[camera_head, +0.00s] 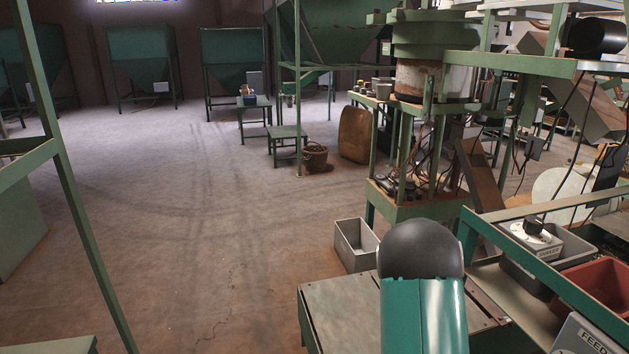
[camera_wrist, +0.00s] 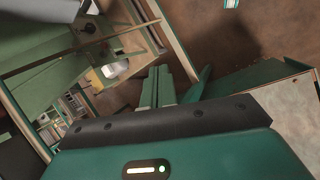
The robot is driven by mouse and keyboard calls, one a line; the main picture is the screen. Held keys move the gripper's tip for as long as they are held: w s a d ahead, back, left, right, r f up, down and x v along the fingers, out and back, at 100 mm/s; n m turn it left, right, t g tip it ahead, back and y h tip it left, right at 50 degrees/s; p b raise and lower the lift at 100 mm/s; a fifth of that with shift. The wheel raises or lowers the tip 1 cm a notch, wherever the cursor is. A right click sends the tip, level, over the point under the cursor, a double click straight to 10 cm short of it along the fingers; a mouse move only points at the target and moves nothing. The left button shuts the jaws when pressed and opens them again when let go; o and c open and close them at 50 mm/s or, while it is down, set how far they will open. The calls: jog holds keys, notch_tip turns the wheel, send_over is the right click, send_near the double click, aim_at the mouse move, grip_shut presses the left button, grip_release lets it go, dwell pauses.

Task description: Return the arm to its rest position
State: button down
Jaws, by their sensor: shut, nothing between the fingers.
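My arm's teal link (camera_head: 424,315) with a dark rounded joint (camera_head: 420,250) rises at the bottom of the head view, over a low bench. My gripper is out of sight in that view. In the wrist view, the gripper's teal body with a lit green light fills the bottom. Beyond its black edge, the fingers of my gripper (camera_wrist: 158,86) look shut together, with nothing between them. They stand over brown floor and green framing, apart from any object that I can make out.
A low bench (camera_head: 333,302) lies beside my arm, with a grey bin (camera_head: 355,246) behind it. On the right are a green machine frame (camera_head: 410,205), a red tray (camera_head: 603,283) and a shaker box (camera_head: 533,237). Open floor (camera_head: 190,200) spreads to the left.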

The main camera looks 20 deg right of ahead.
jog(key=w+a+r+n+t, duration=0.15)
jog(key=a+r+t, duration=0.45)
jog(key=a+r, duration=1.15)
jog(key=s+a+r+n+t+y, duration=0.1)
jog(key=s+a+r+n+t, duration=0.1)
jog(key=s+a, duration=0.4)
jog(key=s+a+r+n+t+y, duration=0.1)
jog(key=s+a, duration=0.5)
jog(key=a, duration=0.8)
notch_tip(320, 180, up, 3)
jog(key=shift+s+a+f+n+t, duration=0.15)
jog(key=shift+s+n+t, duration=0.15)
jog(key=shift+n+t, duration=0.6)
jog(key=shift+d+m, duration=0.25)
